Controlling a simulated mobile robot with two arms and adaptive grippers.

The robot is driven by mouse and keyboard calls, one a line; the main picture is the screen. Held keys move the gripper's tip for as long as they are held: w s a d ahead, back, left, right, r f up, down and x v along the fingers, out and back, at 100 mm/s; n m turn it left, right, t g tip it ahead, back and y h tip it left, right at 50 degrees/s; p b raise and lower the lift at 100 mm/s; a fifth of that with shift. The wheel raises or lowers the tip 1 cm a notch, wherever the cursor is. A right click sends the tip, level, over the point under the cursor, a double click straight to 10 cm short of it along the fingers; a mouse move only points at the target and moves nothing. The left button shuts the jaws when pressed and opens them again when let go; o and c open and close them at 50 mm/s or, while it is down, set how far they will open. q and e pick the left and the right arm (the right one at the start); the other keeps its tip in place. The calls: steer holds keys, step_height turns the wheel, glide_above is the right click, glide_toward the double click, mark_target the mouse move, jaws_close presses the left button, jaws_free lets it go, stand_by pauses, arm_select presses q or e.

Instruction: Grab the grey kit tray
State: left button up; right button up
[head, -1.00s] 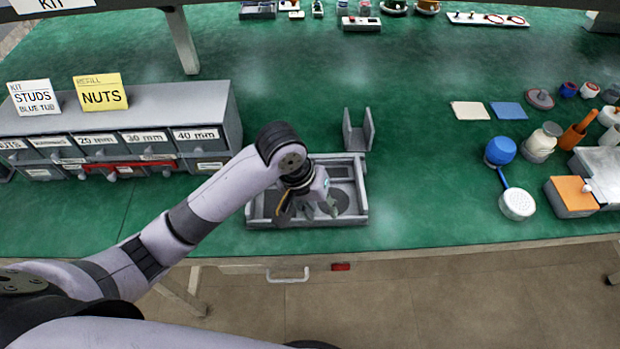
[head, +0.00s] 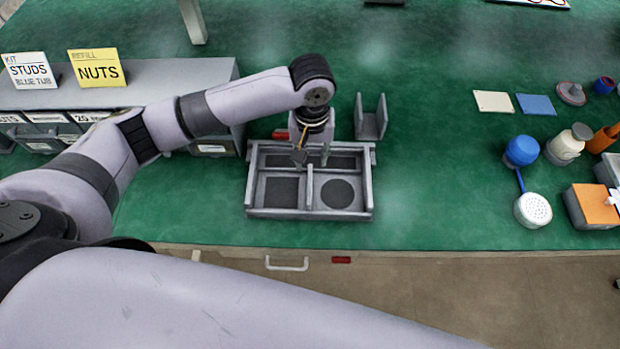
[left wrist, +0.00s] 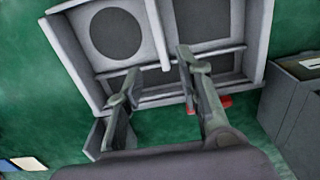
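The grey kit tray (head: 308,214) lies on the green bench near its front edge, with a square recess, a round recess and a longer compartment at the back. It also shows in the left wrist view (left wrist: 72,55). My left gripper (head: 312,160) points down over the tray's middle and back part, near the central divider. In the left wrist view its two fingers (left wrist: 158,62) are apart, with the end of the divider seen between them. I cannot tell whether the fingers touch the tray. My right gripper is not in view.
A grey upright holder (head: 371,122) stands just behind the tray's right corner. A grey drawer unit (head: 150,77) with signs is on the left. Bench between is clear.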

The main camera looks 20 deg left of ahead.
mark_target(310, 173)
arm_select(q)
steer(key=shift+f, duration=1.65)
steer(key=f, duration=0.1)
steer(key=f+p, duration=0.1)
steer(key=f, duration=0.1)
steer(key=shift+s+a+f, duration=0.1)
steer(key=shift+a+f, duration=0.1)
steer(key=shift+f, duration=0.7)
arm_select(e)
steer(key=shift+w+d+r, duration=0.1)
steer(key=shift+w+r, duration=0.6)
arm_select(q)
steer(key=shift+c, duration=0.5)
jaws_close()
steer(key=shift+r, duration=0.1)
